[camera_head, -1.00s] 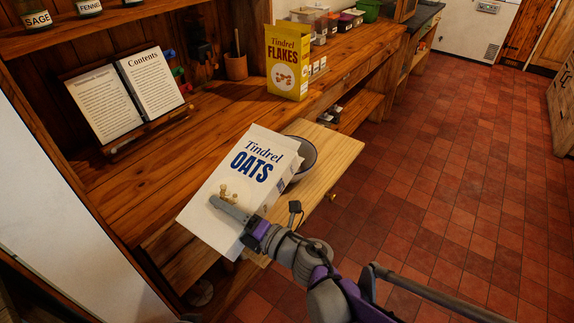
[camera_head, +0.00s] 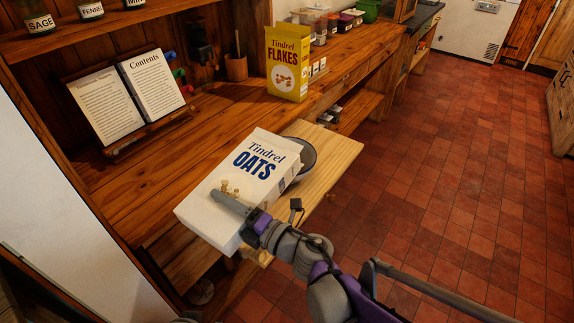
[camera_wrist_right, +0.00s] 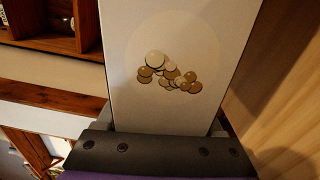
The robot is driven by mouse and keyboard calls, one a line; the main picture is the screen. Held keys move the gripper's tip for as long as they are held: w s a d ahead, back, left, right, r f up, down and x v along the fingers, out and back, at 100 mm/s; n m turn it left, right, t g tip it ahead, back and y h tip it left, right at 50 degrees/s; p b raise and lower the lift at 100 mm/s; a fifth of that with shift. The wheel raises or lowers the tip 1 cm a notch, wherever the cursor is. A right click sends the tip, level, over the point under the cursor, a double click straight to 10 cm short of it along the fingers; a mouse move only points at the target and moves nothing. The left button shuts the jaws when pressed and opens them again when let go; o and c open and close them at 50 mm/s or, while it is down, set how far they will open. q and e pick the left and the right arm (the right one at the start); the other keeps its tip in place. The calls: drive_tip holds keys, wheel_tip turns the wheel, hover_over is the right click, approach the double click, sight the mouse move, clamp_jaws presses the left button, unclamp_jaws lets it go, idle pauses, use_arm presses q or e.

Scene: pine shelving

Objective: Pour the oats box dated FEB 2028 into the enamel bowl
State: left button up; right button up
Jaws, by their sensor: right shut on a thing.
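The white oats box (camera_head: 247,172), marked Tindrel OATS, is held steeply tilted, its top end towards the enamel bowl. My right gripper (camera_head: 232,207) is shut on its lower part, one finger lying across the front face. The bowl (camera_head: 310,155), pale with a dark rim, stands on the pale wooden board behind the box's top end, which hides most of it. In the right wrist view the box's printed face (camera_wrist_right: 178,50) fills the middle above my gripper. No date shows on the box, and I see no oats falling. My left gripper is out of view.
A yellow Tindrel FLAKES box (camera_head: 287,62) stands farther back on the counter (camera_head: 205,105). An open book (camera_head: 125,95) on a stand is at the left, a brown pot (camera_head: 236,68) behind. The pale board (camera_head: 335,150) juts out over the open tiled floor (camera_head: 440,180).

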sight(224, 189)
drive_tip(key=shift+r+m+p, duration=0.7)
drive_tip(key=shift+r+p, duration=0.05)
drive_tip(key=shift+r, duration=0.4)
drive_tip(key=shift+r, duration=0.15)
drive_tip(key=shift+w+d+r+m+p, duration=0.1)
drive_tip(key=shift+w+r+m+p, duration=0.05)
drive_tip(key=shift+r+m+p, duration=0.3)
drive_tip(key=shift+w+d+r+m+p, duration=0.1)
drive_tip(key=shift+r+m+p, duration=0.15)
drive_tip(key=shift+r, duration=0.3)
drive_tip(key=shift+r, duration=0.15)
drive_tip(key=shift+w+d+r+m+p, duration=0.1)
drive_tip(key=shift+w+r+m+p, duration=0.15)
drive_tip(key=shift+r+m+p, duration=0.6)
drive_tip(key=shift+r, duration=0.2)
